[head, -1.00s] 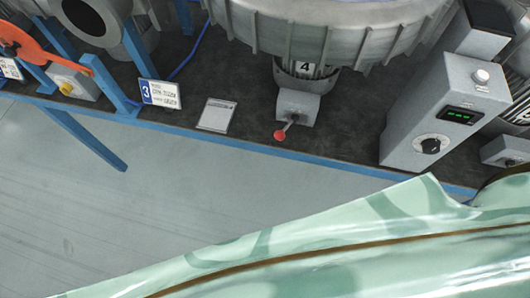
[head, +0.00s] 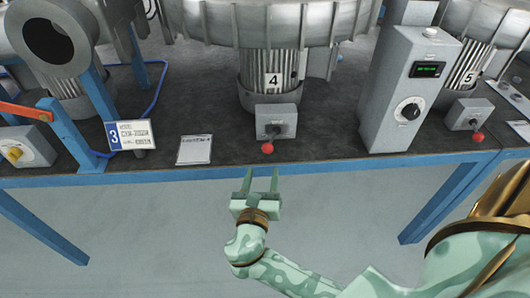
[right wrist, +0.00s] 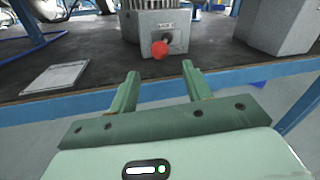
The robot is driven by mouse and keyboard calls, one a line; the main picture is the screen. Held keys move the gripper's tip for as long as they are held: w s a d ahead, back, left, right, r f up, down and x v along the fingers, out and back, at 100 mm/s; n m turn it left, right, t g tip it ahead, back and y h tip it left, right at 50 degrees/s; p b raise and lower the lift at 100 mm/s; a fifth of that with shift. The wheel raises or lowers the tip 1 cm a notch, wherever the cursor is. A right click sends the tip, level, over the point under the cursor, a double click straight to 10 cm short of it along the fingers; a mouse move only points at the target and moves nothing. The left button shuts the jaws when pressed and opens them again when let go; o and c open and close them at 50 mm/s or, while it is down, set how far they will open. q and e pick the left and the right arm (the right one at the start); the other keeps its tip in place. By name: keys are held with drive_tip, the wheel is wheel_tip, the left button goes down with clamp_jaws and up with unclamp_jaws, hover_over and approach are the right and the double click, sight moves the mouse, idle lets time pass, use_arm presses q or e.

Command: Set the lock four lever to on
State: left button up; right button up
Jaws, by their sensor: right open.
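The lock four lever has a red knob (head: 267,148) on a short stem, on a grey box (head: 276,121) below the motor marked 4 (head: 270,78). The knob points down and toward the bench front. It also shows in the right wrist view (right wrist: 160,50), straight ahead of the fingers. My right gripper (head: 261,180) is open and empty, just in front of the bench edge. It is a short way from the knob and does not touch it. In the right wrist view its two fingers (right wrist: 160,82) stand apart. My left gripper is not in view.
A control box with a dial (head: 398,95) stands right of the lever. A second red-knobbed lever (head: 477,136) is below motor 5. A label card (head: 195,150) and a sign marked 3 (head: 130,135) are at the left. The blue bench edge (head: 330,167) runs along the front.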

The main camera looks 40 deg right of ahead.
sight(267, 152)
drive_tip(key=b+x, duration=0.1)
drive_tip(key=x, duration=0.3)
drive_tip(key=b+x, duration=0.1)
drive_tip(key=x, duration=0.4)
drive_tip(key=shift+f, duration=0.25)
drive_tip(key=shift+w+d+r, duration=0.1)
drive_tip(key=shift+w+d, duration=0.35)
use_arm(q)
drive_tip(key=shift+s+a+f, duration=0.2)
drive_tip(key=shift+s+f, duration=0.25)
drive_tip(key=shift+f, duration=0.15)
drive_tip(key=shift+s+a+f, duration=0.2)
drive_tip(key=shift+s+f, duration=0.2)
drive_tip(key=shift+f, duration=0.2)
